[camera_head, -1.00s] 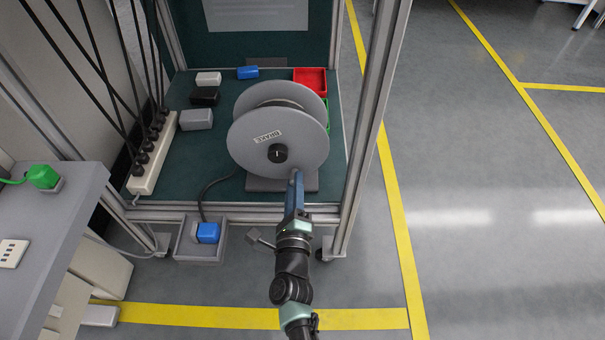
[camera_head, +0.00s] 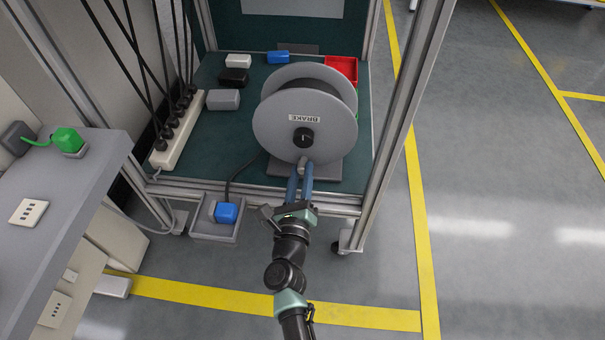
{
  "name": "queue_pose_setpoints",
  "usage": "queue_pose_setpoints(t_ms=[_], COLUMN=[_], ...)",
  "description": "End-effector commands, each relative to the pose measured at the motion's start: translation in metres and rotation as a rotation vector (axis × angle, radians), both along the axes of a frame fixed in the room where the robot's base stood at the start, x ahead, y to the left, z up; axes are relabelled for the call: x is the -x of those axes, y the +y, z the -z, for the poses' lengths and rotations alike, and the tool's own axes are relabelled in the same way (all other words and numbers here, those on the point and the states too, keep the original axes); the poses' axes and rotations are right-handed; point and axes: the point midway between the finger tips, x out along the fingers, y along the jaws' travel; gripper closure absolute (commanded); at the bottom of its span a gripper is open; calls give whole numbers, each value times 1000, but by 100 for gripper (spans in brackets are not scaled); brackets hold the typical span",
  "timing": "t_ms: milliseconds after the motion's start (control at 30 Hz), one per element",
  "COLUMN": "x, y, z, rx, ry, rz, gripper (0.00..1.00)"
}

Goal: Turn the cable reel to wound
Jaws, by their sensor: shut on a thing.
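The cable reel (camera_head: 285,128) is a large grey drum with two round flanges. It stands on a grey base (camera_head: 329,172) on the green trolley shelf. Its front flange has a black centre knob (camera_head: 303,139) and a white BRAKE label (camera_head: 313,119) just above the knob, nearly level. A short grey handle (camera_head: 305,164) sticks out low on the flange, almost straight below the knob. My gripper (camera_head: 303,171) reaches up from below, its two blue fingers shut on this handle. The back of the drum is mostly hidden by the front flange.
The trolley's metal posts (camera_head: 402,120) stand close on the right. A grey tray (camera_head: 214,231) with a blue plug (camera_head: 226,212) sits left of my wrist. A power strip (camera_head: 178,130), small boxes and a red bin (camera_head: 342,69) share the shelf. Open floor lies right.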

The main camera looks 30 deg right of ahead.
Motion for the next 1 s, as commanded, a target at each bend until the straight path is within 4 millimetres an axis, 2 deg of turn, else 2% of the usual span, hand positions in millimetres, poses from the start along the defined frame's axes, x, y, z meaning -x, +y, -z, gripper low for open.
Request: queue_pose_setpoints(t_ms=[33, 267, 300, 433, 767, 867, 1000], x=[0, -1, -1, -1, 1, 7, 27], y=[5, 6, 6, 5, 3, 8, 21], z=[3, 3, 3, 2, 0, -1, -2], rx=[-3, -3, -3, -2, 0, -1, 0], ry=[5, 5, 5, 4, 2, 3, 7], rz=[-11, -13, -13, -10, -5, -7, -8], gripper=[100, 100, 65, 42, 41, 41, 41])
